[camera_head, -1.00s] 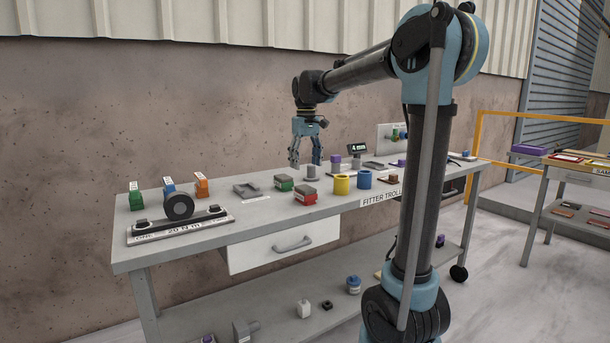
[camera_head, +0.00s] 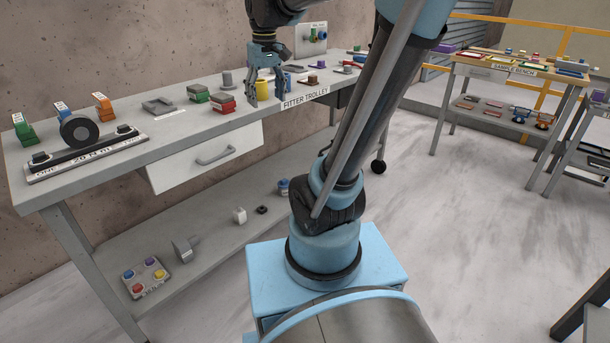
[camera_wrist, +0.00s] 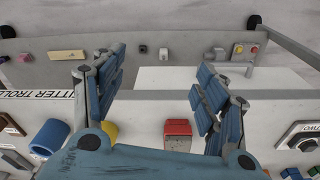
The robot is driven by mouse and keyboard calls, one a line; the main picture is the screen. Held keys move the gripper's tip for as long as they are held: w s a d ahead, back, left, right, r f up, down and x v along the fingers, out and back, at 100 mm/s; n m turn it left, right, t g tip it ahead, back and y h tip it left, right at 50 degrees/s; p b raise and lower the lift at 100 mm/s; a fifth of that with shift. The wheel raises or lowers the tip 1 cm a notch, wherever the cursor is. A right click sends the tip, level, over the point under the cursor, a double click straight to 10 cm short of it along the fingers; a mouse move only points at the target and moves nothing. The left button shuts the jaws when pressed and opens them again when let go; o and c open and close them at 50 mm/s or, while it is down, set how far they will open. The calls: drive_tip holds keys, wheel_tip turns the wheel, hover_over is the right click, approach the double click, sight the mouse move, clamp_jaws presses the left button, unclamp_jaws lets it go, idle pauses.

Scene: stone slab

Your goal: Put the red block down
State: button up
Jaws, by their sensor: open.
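A red block (camera_head: 222,103) with a greyish lower part rests on the grey trolley top (camera_head: 172,125), beside a green block (camera_head: 198,93) and near the front edge. In the wrist view the red block (camera_wrist: 178,128) lies below the gap between my fingers, nearer the right one. My gripper (camera_head: 267,101) is open, fingers pointing down, to the right of the red block in the head view. It is in front of the yellow cylinder (camera_head: 262,88) and partly hides it.
A black roller (camera_head: 79,132) on a long base and several coloured blocks stand at the trolley's left. A drawer (camera_head: 205,155) is under the top. The lower shelf holds a button box (camera_head: 145,278) and small parts. A sample bench (camera_head: 520,68) stands at the right.

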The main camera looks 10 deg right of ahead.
drive_tip(key=s+d+f+m, duration=0.1)
drive_tip(key=s+d+f, duration=0.3)
drive_tip(key=s+f, duration=0.4)
drive_tip(key=s+d+f+m+t, duration=0.1)
drive_tip(key=s+d+f+m, duration=0.1)
drive_tip(key=s+f, duration=0.7)
drive_tip(key=shift+s+d+f+m, duration=0.15)
drive_tip(key=shift+d+f+m, duration=0.15)
drive_tip(key=shift+d+f, duration=0.65)
drive_tip(key=shift+w+f, duration=0.2)
drive_tip(key=shift+w, duration=0.3)
